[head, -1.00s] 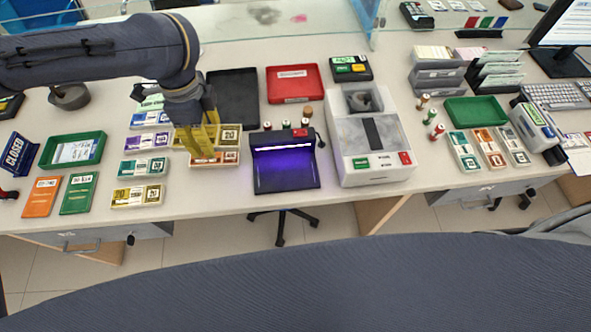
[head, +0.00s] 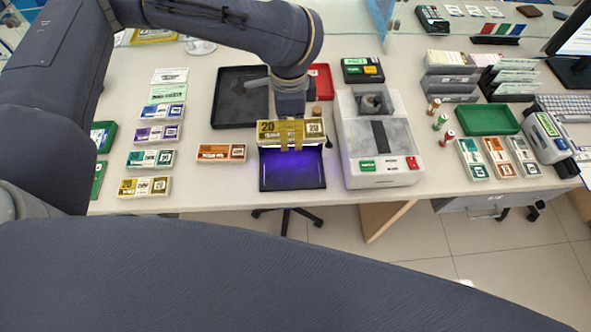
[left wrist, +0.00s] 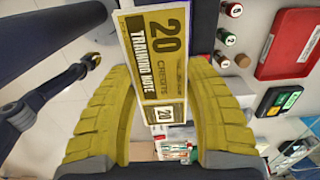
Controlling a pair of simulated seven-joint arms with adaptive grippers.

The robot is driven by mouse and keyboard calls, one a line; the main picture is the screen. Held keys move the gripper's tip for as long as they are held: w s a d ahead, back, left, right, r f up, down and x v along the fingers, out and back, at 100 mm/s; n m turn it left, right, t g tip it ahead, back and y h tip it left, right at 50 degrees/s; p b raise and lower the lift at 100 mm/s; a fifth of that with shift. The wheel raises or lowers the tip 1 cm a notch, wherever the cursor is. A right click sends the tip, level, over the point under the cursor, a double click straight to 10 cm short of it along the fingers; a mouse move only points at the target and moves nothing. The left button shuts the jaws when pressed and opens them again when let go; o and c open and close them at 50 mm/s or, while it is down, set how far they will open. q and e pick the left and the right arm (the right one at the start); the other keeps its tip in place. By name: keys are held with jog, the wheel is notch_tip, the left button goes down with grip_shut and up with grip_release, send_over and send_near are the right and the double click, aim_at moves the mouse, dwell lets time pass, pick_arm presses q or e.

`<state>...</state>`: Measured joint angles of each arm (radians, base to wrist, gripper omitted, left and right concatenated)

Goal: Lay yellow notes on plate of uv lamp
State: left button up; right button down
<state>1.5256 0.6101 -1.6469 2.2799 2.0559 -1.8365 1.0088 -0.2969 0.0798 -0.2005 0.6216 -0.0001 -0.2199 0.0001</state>
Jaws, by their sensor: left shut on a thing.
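My left gripper (head: 291,128) is shut on a bundle of yellow notes (head: 266,131) and holds it over the uv lamp. In the left wrist view, the yellow notes (left wrist: 156,45), printed "20 credits", sit between the two yellow fingers of the left gripper (left wrist: 162,100). The uv lamp's dark plate (head: 292,175) glows violet below and in front of the bundle. The lamp's upper housing is mostly hidden behind the bundle and gripper. Whether the notes touch the lamp I cannot tell. My right gripper is not in view.
A grey counting machine (head: 377,145) stands close to the right of the lamp. An orange note bundle (head: 221,152) lies to its left, and another yellow bundle (head: 145,187) lies farther left. A black tray (head: 236,98) and a red tray (head: 321,84) are behind.

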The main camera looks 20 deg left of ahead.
aim_at(292, 173)
pick_arm(q)
notch_tip(292, 173, down, 19)
jog(key=shift+r, duration=0.15)
dwell(0.7)
jog(key=o, duration=1.2)
jog(key=shift+c, duration=0.2)
notch_tip(292, 173, up, 12)
dwell(0.6)
